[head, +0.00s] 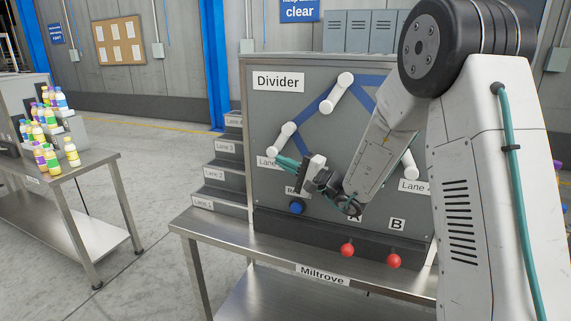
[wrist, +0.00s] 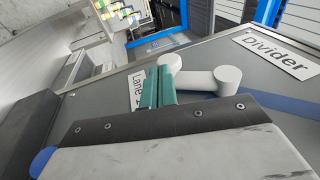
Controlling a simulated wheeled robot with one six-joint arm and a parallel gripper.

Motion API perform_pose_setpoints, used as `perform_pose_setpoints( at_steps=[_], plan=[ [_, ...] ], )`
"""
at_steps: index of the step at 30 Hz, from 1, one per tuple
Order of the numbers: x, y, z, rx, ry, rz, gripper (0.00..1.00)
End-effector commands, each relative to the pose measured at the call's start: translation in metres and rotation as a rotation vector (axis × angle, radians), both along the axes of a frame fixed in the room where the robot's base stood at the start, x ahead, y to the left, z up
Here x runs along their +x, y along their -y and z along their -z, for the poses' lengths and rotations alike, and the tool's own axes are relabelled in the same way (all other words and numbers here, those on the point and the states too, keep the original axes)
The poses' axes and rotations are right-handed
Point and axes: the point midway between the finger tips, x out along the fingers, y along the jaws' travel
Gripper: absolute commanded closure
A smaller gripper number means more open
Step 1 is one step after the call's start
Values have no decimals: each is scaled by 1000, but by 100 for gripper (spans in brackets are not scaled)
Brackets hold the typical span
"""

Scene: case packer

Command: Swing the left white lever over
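The left white lever (head: 283,138) is on the grey Divider panel (head: 365,205), tilted with its upper end to the right. It also shows in the wrist view (wrist: 203,82), with a round knob at each end. My gripper (head: 279,160) is just below and right of the lever's lower end. In the wrist view my gripper's teal fingers (wrist: 158,86) lie side by side with nothing visible between them. They are close beside the lever's near knob; I cannot tell whether they touch it.
A top white lever (head: 336,94) and a right white lever (head: 409,165) are joined by blue stripes. A blue button (head: 297,206) is below my gripper. Stepped lanes (head: 222,178) stand left of the panel.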

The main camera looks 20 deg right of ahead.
Motion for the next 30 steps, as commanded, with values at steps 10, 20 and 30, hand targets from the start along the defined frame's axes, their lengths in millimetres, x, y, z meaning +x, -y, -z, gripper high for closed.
perform_pose_setpoints(
  at_steps=[10,20,30],
  plan=[
    [-16,24,17,1,-3,3,100],
    [-64,64,51,1,-3,-1,100],
    [-84,81,64,1,1,-3,100]
  ],
)
